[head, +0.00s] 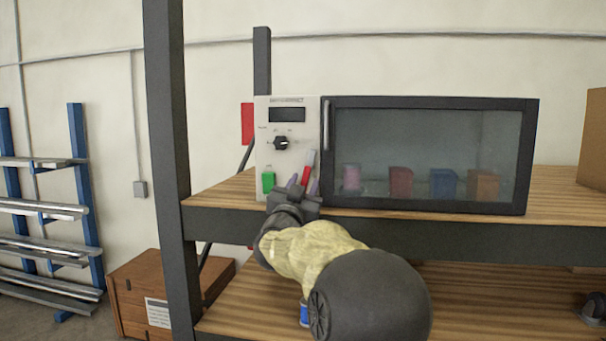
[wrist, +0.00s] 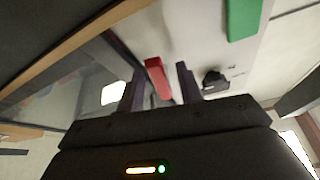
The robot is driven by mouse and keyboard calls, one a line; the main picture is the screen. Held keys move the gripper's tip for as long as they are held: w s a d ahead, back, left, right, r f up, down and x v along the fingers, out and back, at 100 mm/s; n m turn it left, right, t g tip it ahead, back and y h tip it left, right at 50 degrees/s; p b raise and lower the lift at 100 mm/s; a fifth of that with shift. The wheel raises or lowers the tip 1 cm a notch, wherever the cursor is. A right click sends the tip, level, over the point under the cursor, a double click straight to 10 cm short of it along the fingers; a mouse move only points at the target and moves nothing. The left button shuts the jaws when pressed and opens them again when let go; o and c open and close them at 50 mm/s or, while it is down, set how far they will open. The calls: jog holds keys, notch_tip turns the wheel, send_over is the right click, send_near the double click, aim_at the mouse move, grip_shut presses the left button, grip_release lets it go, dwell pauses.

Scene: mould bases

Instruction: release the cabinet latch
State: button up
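The cabinet (head: 289,102) is a white-fronted box with a dark-framed glass door (head: 430,103), which looks shut. A red latch (head: 309,164) sits low on the white panel beside the door. It also shows in the wrist view (wrist: 157,76). My gripper (head: 303,184) is just below the latch in the head view. In the wrist view its two dark fingers (wrist: 158,86) are apart, with the red latch between their tips and gaps seen on both sides. I cannot tell whether a finger touches it.
The panel also has a green block-like part (head: 268,181), a dark knob (head: 282,143) and a display (head: 287,115). A vertical handle (head: 326,125) is on the door's left edge. Several coloured blocks show behind the glass. A dark shelf post (head: 168,150) stands left of the cabinet.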

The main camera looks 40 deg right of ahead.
jog(key=shift+w+d+r, duration=0.15)
jog(key=shift+w+d, duration=0.05)
jog(key=shift+d, duration=0.1)
grip_shut()
